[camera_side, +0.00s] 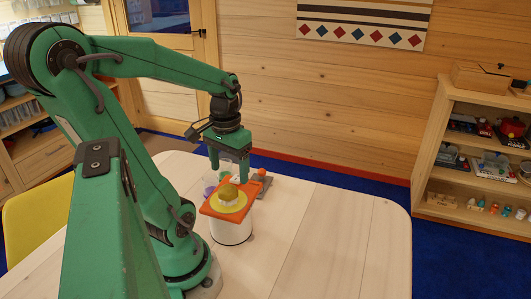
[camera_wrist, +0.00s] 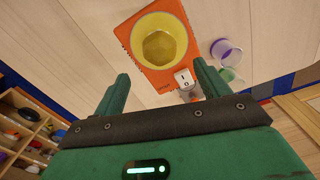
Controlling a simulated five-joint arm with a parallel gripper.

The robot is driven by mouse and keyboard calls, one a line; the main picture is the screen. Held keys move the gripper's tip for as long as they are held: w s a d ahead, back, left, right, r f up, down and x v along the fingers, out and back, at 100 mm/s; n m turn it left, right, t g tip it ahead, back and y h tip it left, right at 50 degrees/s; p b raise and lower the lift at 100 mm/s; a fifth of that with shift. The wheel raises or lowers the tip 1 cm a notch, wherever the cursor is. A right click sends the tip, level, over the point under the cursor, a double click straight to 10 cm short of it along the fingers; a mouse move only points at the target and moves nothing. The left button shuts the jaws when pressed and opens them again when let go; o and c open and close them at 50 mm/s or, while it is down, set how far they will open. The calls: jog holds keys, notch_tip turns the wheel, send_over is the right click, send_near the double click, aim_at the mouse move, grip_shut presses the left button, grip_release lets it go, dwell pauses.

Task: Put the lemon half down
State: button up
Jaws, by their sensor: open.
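The lemon half (camera_side: 228,191) looks like a yellow dome resting on a round yellow dish (camera_side: 239,208). In the wrist view it seems to be the darker yellow round (camera_wrist: 159,47) inside the yellow dish (camera_wrist: 138,35). The dish sits on a flat orange slab (camera_side: 207,210), which lies on top of a white cylinder (camera_side: 231,231) on the table. My gripper (camera_side: 229,172) is open and empty, pointing down just behind and above the lemon half. In the wrist view its fingertips (camera_wrist: 161,72) are apart and clear of the dish.
A grey object with an orange top (camera_side: 260,182) is to the right of the gripper. The pale table (camera_side: 345,235) is bare on its right and front.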

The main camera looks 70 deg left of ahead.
jog(key=shift+s+f, duration=0.15)
jog(key=shift+f, duration=2.3)
jog(key=c, duration=1.2)
jog(key=shift+o, duration=0.2)
jog(key=shift+r, duration=0.1)
jog(key=shift+r, duration=0.65)
notch_tip(320, 180, up, 3)
jog(key=shift+f, duration=0.1)
jog(key=w+d+r, duration=0.1)
jog(key=d+r, duration=0.5)
jog(key=d, duration=0.5)
jog(key=shift+w+d+r, duration=0.25)
jog(key=shift+w+r, duration=0.1)
